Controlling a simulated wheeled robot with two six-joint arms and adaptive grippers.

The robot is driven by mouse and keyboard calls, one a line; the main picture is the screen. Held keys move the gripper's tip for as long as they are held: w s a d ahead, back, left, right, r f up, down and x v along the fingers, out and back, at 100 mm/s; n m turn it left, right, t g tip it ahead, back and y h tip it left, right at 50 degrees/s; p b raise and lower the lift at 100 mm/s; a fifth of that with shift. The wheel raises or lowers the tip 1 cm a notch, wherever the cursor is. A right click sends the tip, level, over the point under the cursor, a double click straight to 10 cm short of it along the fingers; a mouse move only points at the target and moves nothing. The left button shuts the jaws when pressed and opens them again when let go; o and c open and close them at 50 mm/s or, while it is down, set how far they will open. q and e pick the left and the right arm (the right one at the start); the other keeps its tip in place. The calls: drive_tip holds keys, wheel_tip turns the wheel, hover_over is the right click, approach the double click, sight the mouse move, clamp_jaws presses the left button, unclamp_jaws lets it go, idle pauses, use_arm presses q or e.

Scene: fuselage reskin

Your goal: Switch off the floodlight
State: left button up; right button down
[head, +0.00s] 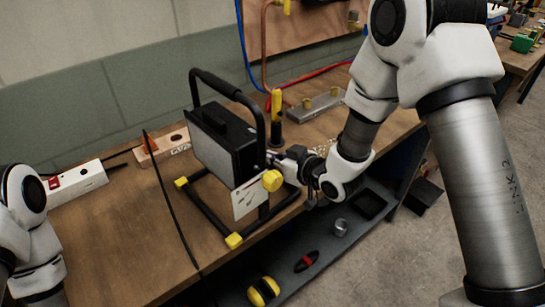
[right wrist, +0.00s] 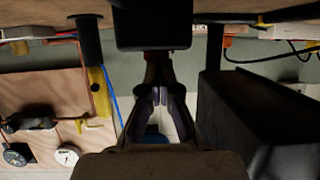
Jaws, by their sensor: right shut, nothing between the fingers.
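The black floodlight (head: 222,140) stands on the bench in a tubular frame with yellow feet. My right gripper (head: 276,158) is at the floodlight's right side, close to the frame. Its fingers show together and empty in the right wrist view (right wrist: 156,85). I cannot tell whether they touch the floodlight. No switch on the lamp shows clearly. In the head view my left arm is at the left edge, its gripper out of frame.
A white power strip (head: 75,182) with a red switch lies left of the floodlight. A black cable (head: 168,200) runs across the bench. A yellow and black tool (head: 276,118) and a grey metal block (head: 317,106) are behind. A lower shelf (head: 325,245) holds small items.

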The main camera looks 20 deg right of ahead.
drive_tip(key=shift+s+f+b, duration=0.15)
drive_tip(key=shift+f+b, duration=0.25)
drive_tip(key=shift+b, duration=0.05)
drive_tip(key=shift+r, duration=0.15)
drive_tip(key=shift+r+p, duration=0.1)
drive_tip(key=shift+p, duration=0.2)
drive_tip(key=shift+r+p, duration=0.4)
drive_tip(key=shift+r, duration=0.3)
